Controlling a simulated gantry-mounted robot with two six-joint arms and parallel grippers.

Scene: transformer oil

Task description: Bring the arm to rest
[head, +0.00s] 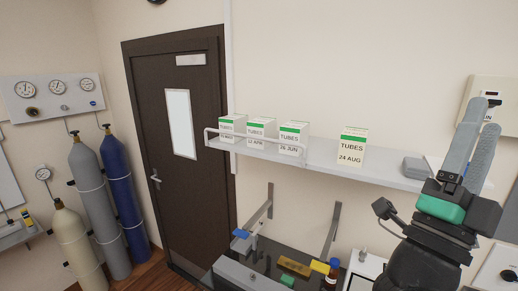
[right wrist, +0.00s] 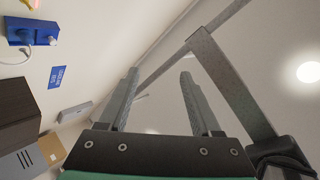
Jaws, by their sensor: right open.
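My right gripper (head: 482,103) is raised at the right of the head view, its two grey fingers pointing up, in front of the wall and the right end of the shelf. It is open, and nothing shows between the fingers. My left gripper is in neither view.
A wall shelf (head: 385,177) holds several white-and-green tube boxes, one labelled 24 AUG (head: 352,147). A dark bench (head: 262,262) with small items stands below. Gas cylinders (head: 87,190) stand left of a dark door (head: 140,120). A grey bracket (right wrist: 235,85) shows near the fingers.

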